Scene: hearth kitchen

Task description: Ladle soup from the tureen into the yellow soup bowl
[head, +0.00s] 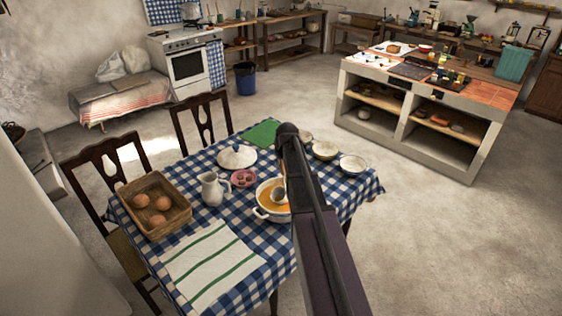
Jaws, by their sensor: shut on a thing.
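The white tureen (262,214) stands on the table with its lid off, holding orange soup. A ladle's round bowl (280,194) shows at the soup, beside my arm; its handle is hidden. My arm crosses the picture in front of the tureen's right side. My gripper is hidden behind the arm, so its hold cannot be seen. A yellowish bowl (325,151) stands to the right, beyond the tureen. A pale bowl (353,165) is to its right, and another bowl (305,136) is partly visible behind.
The table has a blue checked cloth (335,193). A white lid (237,158), pitcher (212,188), pink dish (243,179), green cloth (262,133), basket (166,222) of round brown items and striped towel (212,262) lie around the tureen. Chairs (203,121) stand behind.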

